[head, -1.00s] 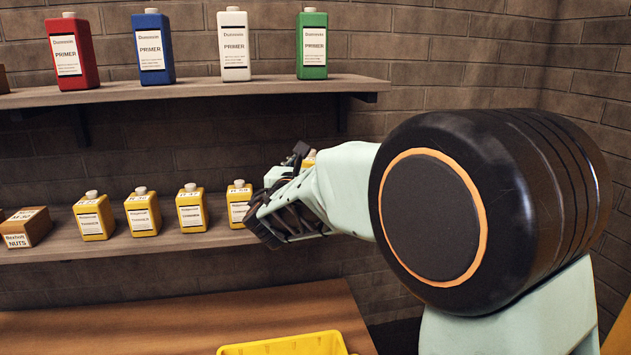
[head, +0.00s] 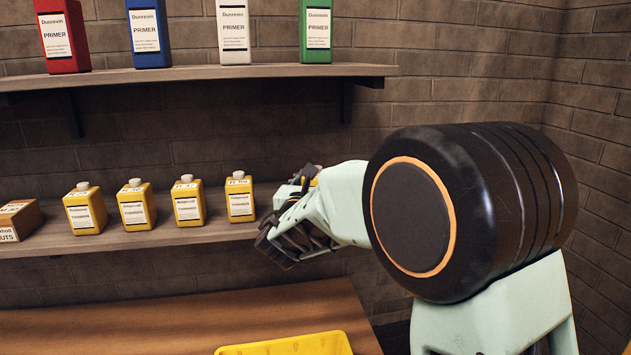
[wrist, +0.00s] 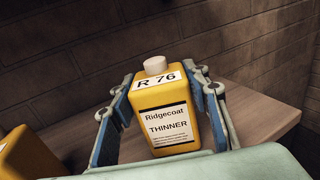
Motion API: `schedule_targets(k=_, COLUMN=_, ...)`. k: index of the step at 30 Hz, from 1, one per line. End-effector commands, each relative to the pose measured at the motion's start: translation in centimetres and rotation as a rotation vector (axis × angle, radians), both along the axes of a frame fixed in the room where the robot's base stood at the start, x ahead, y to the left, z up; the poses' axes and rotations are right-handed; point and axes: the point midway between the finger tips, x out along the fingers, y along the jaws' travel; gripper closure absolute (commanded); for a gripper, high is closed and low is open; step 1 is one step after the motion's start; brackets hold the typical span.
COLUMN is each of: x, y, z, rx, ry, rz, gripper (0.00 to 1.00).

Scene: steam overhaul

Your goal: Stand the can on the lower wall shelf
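A yellow can with a pale cap, marked R 76 and labelled Ridgecoat Thinner, stands out in the wrist view (wrist: 165,112). My gripper (wrist: 163,82) has one finger at each side of it and appears shut on it. In the head view my gripper (head: 290,225) is at the right end of the lower wall shelf (head: 150,243) and hides most of the can. The can looks about upright. The wooden shelf top (wrist: 245,117) shows behind and beside it in the wrist view. I cannot tell whether its base touches the shelf.
Several similar yellow cans stand in a row left of my gripper, the nearest one (head: 240,197) close by. A cardboard box (head: 18,220) sits further left. The upper shelf (head: 200,75) holds primer bottles. A yellow tray (head: 290,345) lies on the bench (head: 190,318) below.

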Motion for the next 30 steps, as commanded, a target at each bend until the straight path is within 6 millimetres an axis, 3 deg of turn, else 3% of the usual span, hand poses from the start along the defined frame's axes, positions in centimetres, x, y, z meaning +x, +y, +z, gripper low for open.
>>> schedule_targets(k=5, x=0.0, y=0.0, z=0.0, rx=0.0, ry=0.0, rz=0.0, gripper=0.4)
schedule_targets(k=16, x=-0.4, y=0.1, z=0.1, rx=0.001, ry=0.0, rz=0.002, gripper=0.4)
schedule_targets(k=20, x=-2.2, y=0.4, z=0.0, rx=0.001, ry=-0.001, rz=0.005, gripper=0.4)
schedule_targets(k=30, x=-9.1, y=1.1, z=0.0, rx=0.001, ry=-0.001, rz=0.003, gripper=0.4)
